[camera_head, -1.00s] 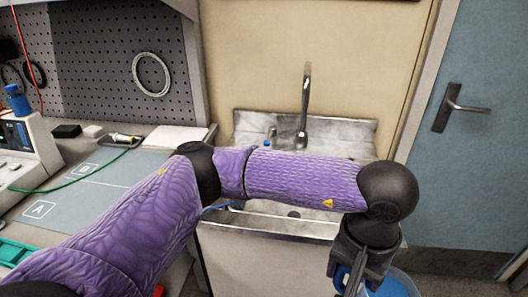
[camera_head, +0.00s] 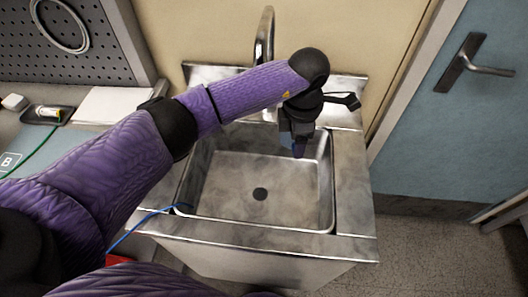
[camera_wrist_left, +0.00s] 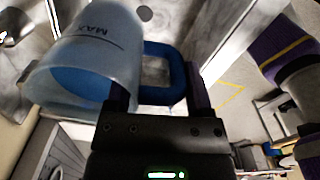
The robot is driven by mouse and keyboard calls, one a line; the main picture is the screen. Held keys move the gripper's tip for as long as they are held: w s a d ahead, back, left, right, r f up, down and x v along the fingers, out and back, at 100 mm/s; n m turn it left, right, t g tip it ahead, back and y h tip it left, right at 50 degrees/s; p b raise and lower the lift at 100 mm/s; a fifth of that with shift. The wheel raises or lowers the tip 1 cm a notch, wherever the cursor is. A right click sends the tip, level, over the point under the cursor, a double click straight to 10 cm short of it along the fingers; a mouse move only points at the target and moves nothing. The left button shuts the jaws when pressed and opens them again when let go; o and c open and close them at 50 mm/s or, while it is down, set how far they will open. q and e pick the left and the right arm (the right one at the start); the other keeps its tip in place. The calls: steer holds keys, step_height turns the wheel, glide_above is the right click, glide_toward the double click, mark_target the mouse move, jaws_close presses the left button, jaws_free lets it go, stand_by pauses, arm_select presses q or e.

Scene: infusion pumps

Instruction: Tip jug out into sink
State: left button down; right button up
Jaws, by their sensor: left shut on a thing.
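The steel sink (camera_head: 225,180) has an open basin with a round drain (camera_head: 260,194). My left gripper (camera_head: 299,150) hangs over the basin's right rear part, in front of the back wall. In the left wrist view it (camera_wrist_left: 158,105) is shut on the blue loop handle (camera_wrist_left: 165,92) of the jug. The jug (camera_wrist_left: 110,50) has a translucent whitish body with MAX printed on it and a blue area within its curved edge. No liquid shows in the basin. My right gripper is not in view.
The tap (camera_head: 265,35) rises behind the basin, close to my left arm. A blue cable (camera_head: 140,222) runs over the sink's left front edge. A worktop with a white pad (camera_head: 112,105) is at left, and a blue door (camera_head: 435,130) at right.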

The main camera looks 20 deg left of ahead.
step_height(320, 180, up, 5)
steer(key=p, duration=0.4)
arm_select(q)
steer(key=s+a+f+n+b, duration=0.1)
steer(key=a+f+n+b, duration=0.2)
steer(key=f+n, duration=0.5)
steer(key=s+a+f+n+b, duration=0.25)
steer(key=f+n, duration=0.35)
steer(key=n, duration=0.4)
steer(key=s+a+r+t+h+b, duration=0.1)
steer(key=a+r+t+h+b, duration=0.2)
steer(key=h+b, duration=0.3)
steer(key=s+a+r+t+h+b, duration=0.1)
steer(key=a+r+t+h+b, duration=0.3)
steer(key=h, duration=0.8)
steer(key=shift+a+r+t+h+b, duration=0.2)
steer(key=shift+r+t+h+b, duration=0.15)
steer(key=shift+r+b, duration=0.55)
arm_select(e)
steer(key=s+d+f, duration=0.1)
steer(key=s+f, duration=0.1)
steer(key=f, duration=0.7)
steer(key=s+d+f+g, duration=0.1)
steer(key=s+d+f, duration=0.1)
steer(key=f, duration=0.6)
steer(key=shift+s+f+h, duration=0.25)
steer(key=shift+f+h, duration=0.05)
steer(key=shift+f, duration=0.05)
